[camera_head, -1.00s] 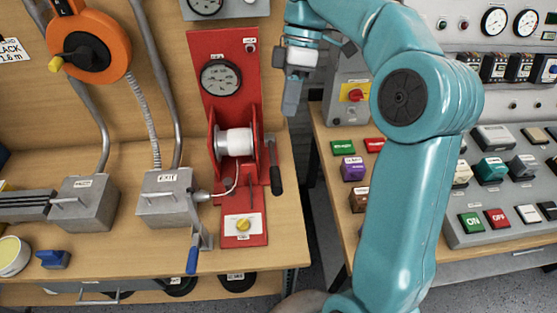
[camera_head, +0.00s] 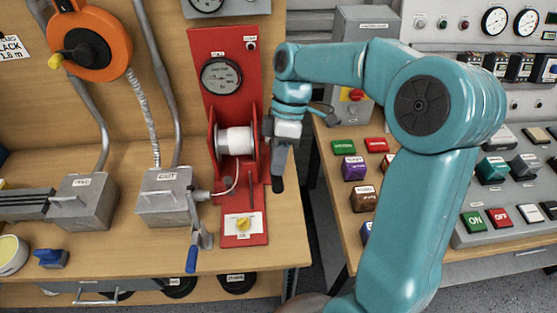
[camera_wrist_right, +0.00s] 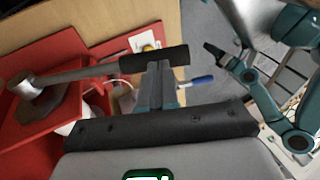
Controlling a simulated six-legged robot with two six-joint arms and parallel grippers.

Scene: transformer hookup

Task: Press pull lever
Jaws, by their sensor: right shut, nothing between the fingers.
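The pull lever is on the right side of the red spool stand (camera_head: 196,60). Its black grip (camera_head: 278,184) hangs downward in the head view. In the right wrist view its grey rod runs in from the left to the black grip (camera_wrist_right: 140,61). My right gripper (camera_head: 281,160) is at the lever in the head view and partly covers it. In the right wrist view the shut right gripper (camera_wrist_right: 158,72) has its fingertips right at the black grip, with nothing held between them. I cannot tell whether they touch it. My left gripper is not in view.
The stand holds a white spool (camera_head: 235,140) and a gauge (camera_head: 221,76), with a yellow knob (camera_head: 243,225) in front. A blue-handled crank (camera_head: 192,258) is to the left. A button bench (camera_head: 340,215) stands right, across a gap.

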